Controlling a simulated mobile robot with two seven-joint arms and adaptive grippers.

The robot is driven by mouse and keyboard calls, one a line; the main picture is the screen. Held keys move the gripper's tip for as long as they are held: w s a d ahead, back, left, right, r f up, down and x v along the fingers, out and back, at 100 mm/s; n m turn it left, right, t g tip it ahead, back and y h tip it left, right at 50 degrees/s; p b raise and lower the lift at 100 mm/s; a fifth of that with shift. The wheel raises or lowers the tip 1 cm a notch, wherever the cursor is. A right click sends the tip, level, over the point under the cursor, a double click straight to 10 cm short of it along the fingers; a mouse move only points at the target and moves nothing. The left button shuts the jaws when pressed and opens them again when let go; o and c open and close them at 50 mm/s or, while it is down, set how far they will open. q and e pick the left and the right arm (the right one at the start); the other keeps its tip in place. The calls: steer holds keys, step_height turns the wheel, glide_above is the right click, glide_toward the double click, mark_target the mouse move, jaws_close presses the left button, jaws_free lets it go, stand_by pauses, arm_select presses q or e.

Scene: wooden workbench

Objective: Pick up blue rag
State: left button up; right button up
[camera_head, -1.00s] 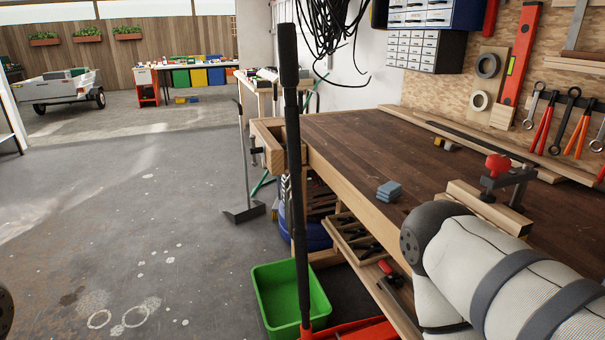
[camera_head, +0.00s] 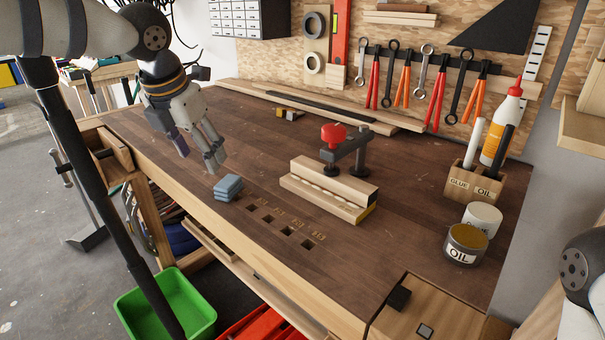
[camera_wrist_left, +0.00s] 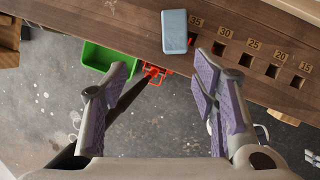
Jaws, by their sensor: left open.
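The blue rag (camera_head: 228,188) is a small folded stack lying on the workbench near its front edge, left of the square holes. In the left wrist view the rag (camera_wrist_left: 174,32) shows at the top centre, beyond the fingertips. My left gripper (camera_head: 200,160) is open and empty above the bench, a little behind and left of the rag, with its fingers pointing down. Its spread purple-padded fingers (camera_wrist_left: 161,75) are apart from the rag. My right gripper is not in view; only a piece of my arm shows at the right edge.
A wooden block with a red-knobbed clamp (camera_head: 333,150) stands right of the rag. An oil tin (camera_head: 465,244), a white cup (camera_head: 482,218) and a glue holder (camera_head: 472,183) stand further right. A green bin (camera_head: 168,312) is below the bench's front edge.

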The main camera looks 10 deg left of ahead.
mark_target(228, 181)
arm_select(q)
steer(key=shift+n+h, duration=0.4)
steer(key=shift+h, duration=0.1)
steer(key=x, duration=0.3)
steer(key=w+d+x, duration=0.1)
steer(key=x, duration=0.2)
steer(key=b+x, duration=0.1)
steer(key=x, duration=0.3)
steer(key=shift+w+d+r, duration=0.2)
steer(key=shift+w+d, duration=0.05)
steer(key=shift+d, duration=0.05)
steer(key=shift+r, duration=0.1)
steer(key=c, duration=1.2)
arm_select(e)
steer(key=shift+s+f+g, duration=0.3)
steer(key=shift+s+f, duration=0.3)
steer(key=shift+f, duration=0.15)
arm_select(q)
steer(key=shift+c, duration=0.2)
